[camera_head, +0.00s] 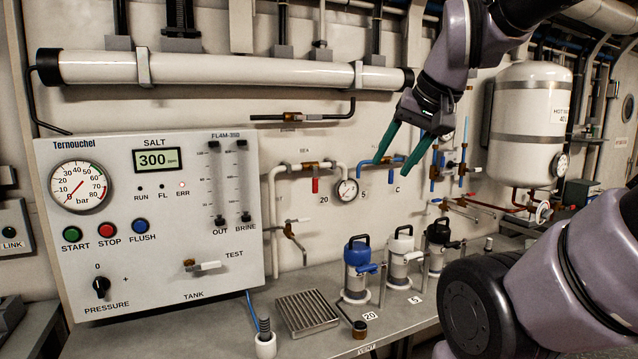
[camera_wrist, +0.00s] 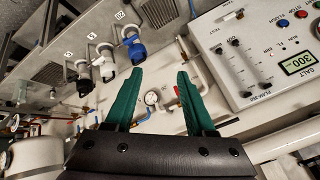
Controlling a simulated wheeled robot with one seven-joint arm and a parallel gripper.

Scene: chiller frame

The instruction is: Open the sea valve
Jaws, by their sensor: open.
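The sea valve (camera_head: 315,184) is a brass body with a red lever under the small SEA label, on a white pipe against the back wall. Its red lever hangs straight down, across the horizontal pipe. In the wrist view the red lever (camera_wrist: 178,91) shows just left of the right finger, small and partly unclear. My gripper (camera_head: 392,172) has two green fingers, spread apart and empty. In the head view it appears to the right of the sea valve, above and right of the round gauge (camera_head: 346,191). The fingers (camera_wrist: 160,72) also show open in the wrist view.
A control panel (camera_head: 150,240) stands at left. Filter housings with blue (camera_head: 360,257), white (camera_head: 402,245) and black (camera_head: 438,234) tops stand on the bench below. A blue-handled valve (camera_head: 391,177) is near my fingers. A white tank (camera_head: 531,120) is at right.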

